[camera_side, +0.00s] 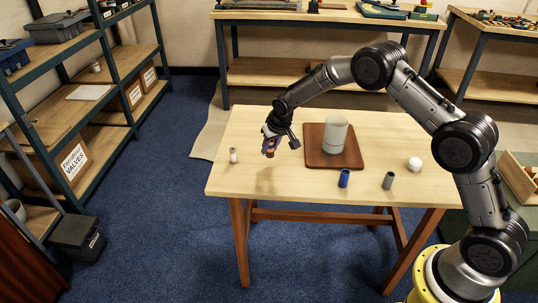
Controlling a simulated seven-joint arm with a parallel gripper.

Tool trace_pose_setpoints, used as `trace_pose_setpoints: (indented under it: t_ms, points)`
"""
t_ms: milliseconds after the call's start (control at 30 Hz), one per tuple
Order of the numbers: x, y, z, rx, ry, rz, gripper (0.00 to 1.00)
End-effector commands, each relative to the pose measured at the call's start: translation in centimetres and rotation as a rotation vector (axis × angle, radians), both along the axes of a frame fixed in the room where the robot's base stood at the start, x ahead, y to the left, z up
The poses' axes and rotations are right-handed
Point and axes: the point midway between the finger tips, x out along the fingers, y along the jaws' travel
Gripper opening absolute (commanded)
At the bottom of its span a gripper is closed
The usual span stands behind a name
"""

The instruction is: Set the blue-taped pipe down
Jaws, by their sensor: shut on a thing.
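My gripper (270,143) is over the left part of the wooden table (255,185), pointing down. It is shut on a small piece with bluish and copper-red colour, which looks like the blue-taped pipe (270,148). The pipe appears to be held above the tabletop, with a faint shadow below it on the table. The gripper fingers hide part of it, and its exact tilt is hard to tell.
A small whitish cylinder (233,155) stands left of my gripper. A brown board (318,158) bears a large pale cylinder (335,135). A blue cylinder (344,178), a grey cylinder (389,181) and a white ball (414,164) sit to the right. The front-left tabletop is clear.

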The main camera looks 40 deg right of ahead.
Motion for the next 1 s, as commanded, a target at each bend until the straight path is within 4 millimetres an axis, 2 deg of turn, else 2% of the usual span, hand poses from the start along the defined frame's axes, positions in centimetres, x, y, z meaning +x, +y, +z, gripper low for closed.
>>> trace_pose_setpoints:
  t_ms: [167,367,733,767,900,1000]
  points:
    - [0.7,0.0,-1.1,0.0,0.001,0.0,0.0]
    - [0.6,0.0,-3.7,0.0,0.001,0.0,0.0]
    - [0.6,0.0,-4.0,0.0,0.0,0.0,0.0]
    - [0.6,0.0,-4.1,0.0,0.0,0.0,0.35]
    - [0.6,0.0,-4.0,0.0,0.0,0.0,0.6]
    - [0.6,0.0,-4.0,0.0,0.0,0.0,0.63]
